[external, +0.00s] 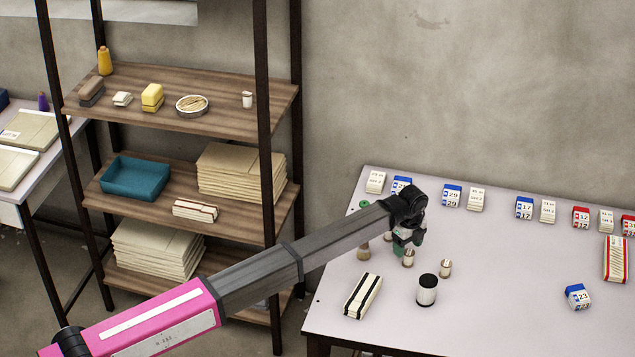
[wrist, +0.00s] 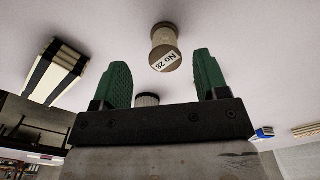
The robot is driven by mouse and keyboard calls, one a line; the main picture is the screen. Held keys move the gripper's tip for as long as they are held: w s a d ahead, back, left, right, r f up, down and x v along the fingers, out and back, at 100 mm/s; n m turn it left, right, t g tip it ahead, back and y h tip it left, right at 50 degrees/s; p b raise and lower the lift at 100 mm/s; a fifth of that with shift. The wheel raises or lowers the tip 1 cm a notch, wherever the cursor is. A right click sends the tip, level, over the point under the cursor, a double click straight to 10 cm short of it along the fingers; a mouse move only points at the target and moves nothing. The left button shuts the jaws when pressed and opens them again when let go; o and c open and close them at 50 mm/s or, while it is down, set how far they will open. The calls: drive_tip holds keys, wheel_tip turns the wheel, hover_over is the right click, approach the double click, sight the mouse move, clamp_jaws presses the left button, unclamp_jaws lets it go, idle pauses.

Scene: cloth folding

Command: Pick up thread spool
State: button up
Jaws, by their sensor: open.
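A thread spool (wrist: 163,40) with pale thread and a brown end labelled "No 28" is in the wrist view, between and a little beyond my fingertips. My gripper (wrist: 161,59) is open, its green fingers on either side of the spool's line and apart from it. In the external view my gripper (external: 404,242) points down over the table's left part. I cannot tell for certain which one the wrist view shows.
A black-and-white jar (external: 427,291) and a striped stack (external: 362,296) stand near my gripper on the white table (external: 480,325). Several small labelled boxes line the table's back. A blue box (external: 578,296) lies right. A shelf (external: 225,115) stands left.

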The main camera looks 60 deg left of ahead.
sight(409, 252)
drive_tip(key=f, duration=0.5)
drive_tip(key=shift+w+d, duration=0.25)
drive_tip(key=shift+w, duration=0.05)
drive_tip(key=c, duration=1)
